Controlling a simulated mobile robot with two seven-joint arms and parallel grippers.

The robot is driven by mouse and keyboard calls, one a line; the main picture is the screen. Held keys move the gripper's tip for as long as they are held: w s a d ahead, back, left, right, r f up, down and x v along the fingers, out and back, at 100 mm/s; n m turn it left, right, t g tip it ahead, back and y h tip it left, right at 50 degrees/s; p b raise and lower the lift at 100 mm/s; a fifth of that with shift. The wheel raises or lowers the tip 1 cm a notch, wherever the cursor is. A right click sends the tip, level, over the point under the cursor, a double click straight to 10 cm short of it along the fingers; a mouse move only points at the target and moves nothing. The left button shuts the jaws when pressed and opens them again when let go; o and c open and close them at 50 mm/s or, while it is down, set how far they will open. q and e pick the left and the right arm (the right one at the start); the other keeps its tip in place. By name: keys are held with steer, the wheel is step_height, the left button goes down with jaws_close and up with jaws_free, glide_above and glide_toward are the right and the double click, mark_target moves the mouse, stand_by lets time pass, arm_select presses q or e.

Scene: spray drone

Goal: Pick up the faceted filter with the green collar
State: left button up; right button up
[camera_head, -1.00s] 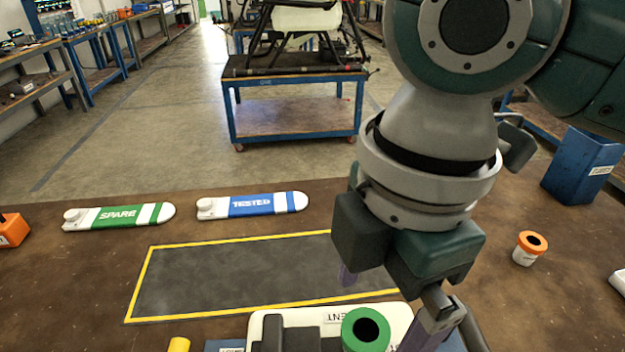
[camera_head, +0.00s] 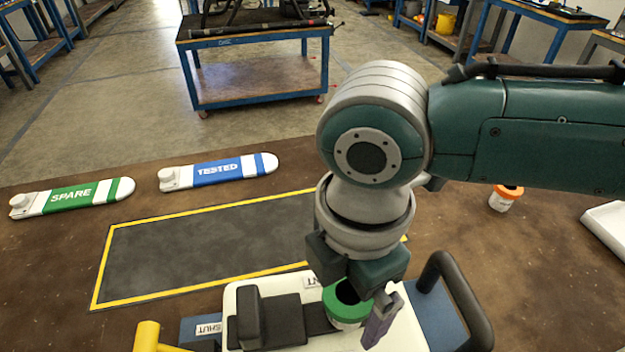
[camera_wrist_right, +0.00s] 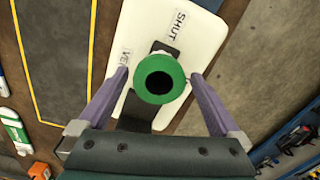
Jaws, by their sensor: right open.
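The filter with the green collar (camera_head: 345,308) stands on the white plate (camera_head: 262,345) at the bottom of the head view. Its green ring has a dark round opening, and it also shows in the wrist view (camera_wrist_right: 159,78). Its body is mostly hidden, so I cannot tell whether it is faceted. My right gripper (camera_head: 352,304) is open above the plate. In the wrist view its two purple fingers stand apart, one on each side of the green collar, with a gap visible on both sides. My left gripper is not in view.
The plate carries a black block (camera_head: 248,318) beside the filter. A black curved handle (camera_head: 462,295) rises at right and a yellow handle (camera_head: 148,338) at left. An orange-collared container (camera_head: 505,198) stands farther right. SPARE (camera_head: 72,198) and TESTED (camera_head: 218,172) bars lie beyond the yellow-outlined mat (camera_head: 190,250).

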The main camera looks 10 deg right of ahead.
steer(key=c, duration=1.4)
steer(key=shift+r, duration=0.15)
